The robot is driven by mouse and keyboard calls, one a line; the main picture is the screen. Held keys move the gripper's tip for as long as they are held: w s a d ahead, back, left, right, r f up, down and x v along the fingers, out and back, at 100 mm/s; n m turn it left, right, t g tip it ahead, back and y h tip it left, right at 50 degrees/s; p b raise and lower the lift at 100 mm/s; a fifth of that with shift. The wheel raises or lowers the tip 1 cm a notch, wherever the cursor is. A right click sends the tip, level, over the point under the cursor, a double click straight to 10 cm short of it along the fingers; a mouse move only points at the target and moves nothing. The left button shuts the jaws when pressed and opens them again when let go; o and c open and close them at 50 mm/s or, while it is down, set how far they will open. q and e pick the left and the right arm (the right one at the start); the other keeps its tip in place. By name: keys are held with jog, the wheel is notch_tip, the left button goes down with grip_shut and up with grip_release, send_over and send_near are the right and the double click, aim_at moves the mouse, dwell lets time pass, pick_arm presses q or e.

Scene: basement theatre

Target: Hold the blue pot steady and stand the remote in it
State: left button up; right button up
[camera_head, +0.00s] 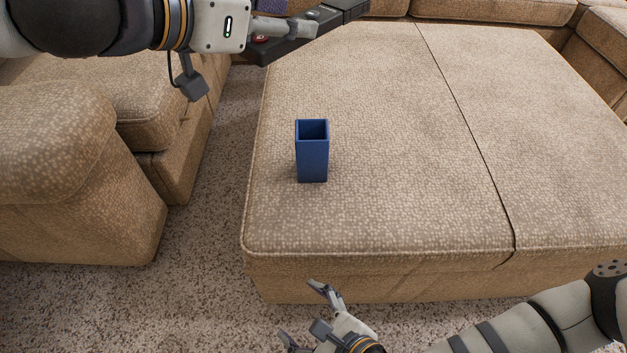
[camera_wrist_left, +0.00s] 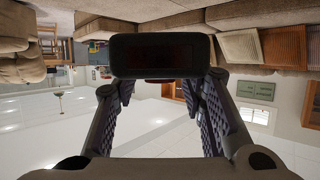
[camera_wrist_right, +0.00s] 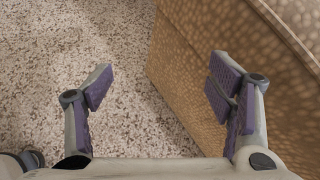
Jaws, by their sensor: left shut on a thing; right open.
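The blue pot (camera_head: 312,158) is a tall, square, open-topped holder standing upright on the beige ottoman (camera_head: 390,130), near its left side. Its mouth looks empty. My left gripper (camera_head: 290,28) is at the top of the head view, shut on the dark remote (camera_head: 325,22), which is held in the air beyond the pot. The remote's dark end (camera_wrist_left: 163,55) shows between the fingers in the left wrist view. My right gripper (camera_head: 305,312) is open and empty, low in front of the ottoman's near edge. It also shows in the right wrist view (camera_wrist_right: 160,85), with nothing between its fingers.
A beige sofa (camera_head: 70,150) stands at the left, with a strip of speckled carpet (camera_head: 215,190) between it and the ottoman. More sofa seats (camera_head: 490,10) line the back. The ottoman top around and right of the pot is clear.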

aim_at(312, 157)
jog(key=w+a+r+m+t+y, duration=0.1)
jog(key=w+a+r, duration=0.1)
jog(key=a+r, duration=0.25)
jog(key=w+a+r+m+t, duration=0.1)
jog(key=w+a+r+m, duration=0.15)
jog(key=r, duration=0.35)
jog(key=w+t, duration=0.1)
jog(key=w+d+m+t+h, duration=0.1)
jog(key=w, duration=0.1)
jog(key=w+m+t, duration=0.1)
jog(key=w, duration=0.1)
jog(key=shift+d+r+h, duration=0.25)
jog(key=shift+r+h, duration=0.15)
jog(key=w+d+m+t+h, duration=0.2)
jog(key=w+d+r+m+t+h, duration=0.1)
jog(key=w+d+m+h, duration=0.1)
jog(key=w+d+r+m+t+h, duration=0.1)
jog(key=w+d+m+t+h, duration=0.1)
jog(key=d, duration=0.1)
jog(key=shift+w+d+r+t, duration=0.1)
jog(key=shift+w+r+t, duration=0.1)
jog(key=shift+r+t, duration=0.1)
jog(key=w, duration=1.1)
jog(key=shift+w, duration=0.3)
jog(key=shift+c, duration=0.6)
jog(key=shift+c, duration=0.4)
